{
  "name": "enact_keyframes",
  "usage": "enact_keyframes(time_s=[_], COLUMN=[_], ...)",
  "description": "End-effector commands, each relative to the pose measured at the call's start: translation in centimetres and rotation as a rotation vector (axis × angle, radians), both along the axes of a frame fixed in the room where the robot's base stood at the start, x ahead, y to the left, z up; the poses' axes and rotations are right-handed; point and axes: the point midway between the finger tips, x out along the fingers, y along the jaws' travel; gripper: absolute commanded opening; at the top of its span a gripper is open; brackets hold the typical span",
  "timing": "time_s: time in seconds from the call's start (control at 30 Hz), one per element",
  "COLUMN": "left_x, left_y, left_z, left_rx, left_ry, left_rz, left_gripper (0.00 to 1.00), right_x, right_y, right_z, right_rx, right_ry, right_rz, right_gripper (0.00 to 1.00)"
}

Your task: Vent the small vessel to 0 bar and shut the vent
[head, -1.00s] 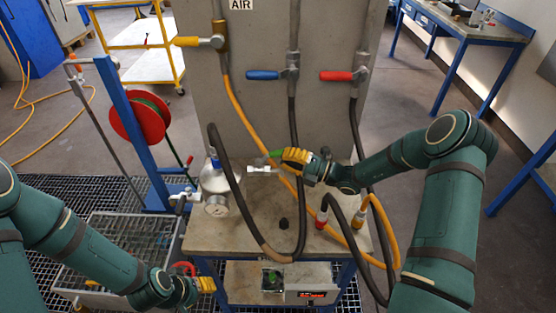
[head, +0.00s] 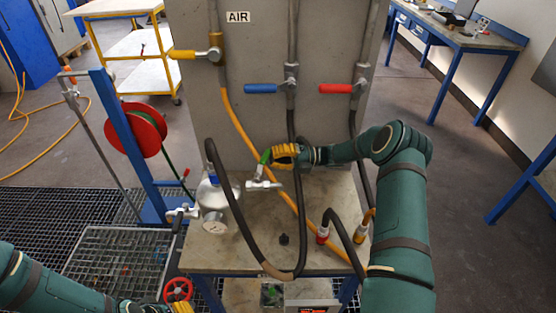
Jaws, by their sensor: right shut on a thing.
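The small vessel (head: 209,194) is a silvery metal pot at the back left of the bench top. Its round white gauge (head: 214,222) faces me, but the reading is too small to tell. A silvery valve (head: 263,184) with a green lever (head: 265,157) sits to the right of the vessel. The lever stands up from the valve. My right gripper (head: 274,156), with yellow fingers, is shut on the green lever from the right. My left gripper (head: 181,307) is at the bottom edge, partly cut off, near a red handwheel (head: 178,289); its jaw state is unclear.
A dark hose (head: 233,208) loops in front of the vessel. Yellow (head: 172,54), blue (head: 262,89) and red (head: 335,89) wall levers sit on the panel. Red (head: 323,234) and yellow-banded (head: 361,234) hose couplings stand at the bench's right. The front middle bench top is mostly clear.

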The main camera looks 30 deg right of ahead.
Motion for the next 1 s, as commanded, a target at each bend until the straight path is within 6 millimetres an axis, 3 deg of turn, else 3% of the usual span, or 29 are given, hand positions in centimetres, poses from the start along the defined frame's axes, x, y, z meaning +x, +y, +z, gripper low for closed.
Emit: enact_keyframes(time_s=[0.4, 1.0], left_x=[0.0, -0.1], left_y=[0.0, 0.0], left_z=[-0.1, -0.1], left_rx=[0.0, 0.0], left_ry=[0.001, 0.001], left_rz=[0.0, 0.0], left_gripper=[0.47, 0.47], right_x=[1.5, 1.7], right_y=[0.8, 1.0], right_z=[0.0, 0.0], right_rx=[0.0, 0.0], right_ry=[-0.002, -0.002], right_rz=[-0.001, -0.001], right_gripper=[0.0, 0.0])
